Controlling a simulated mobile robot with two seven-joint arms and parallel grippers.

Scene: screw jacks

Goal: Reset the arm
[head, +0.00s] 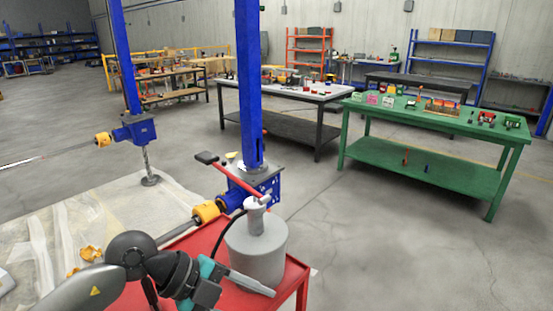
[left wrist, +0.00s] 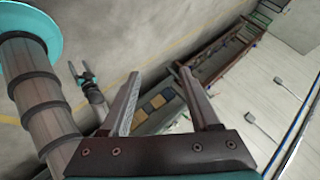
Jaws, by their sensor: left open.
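My left arm enters the head view from the bottom left. Its gripper (head: 272,291) is low over the red cart, in front of the grey cylinder (head: 258,258); I cannot tell whether they touch. In the left wrist view the two jaws (left wrist: 160,82) are spread apart, with nothing between them.
The red cart (head: 292,283) is below my gripper. A second blue jack (head: 137,129) stands at the left by pale sheeting. A green table (head: 440,165) with small items is at the right. Open concrete floor lies between.

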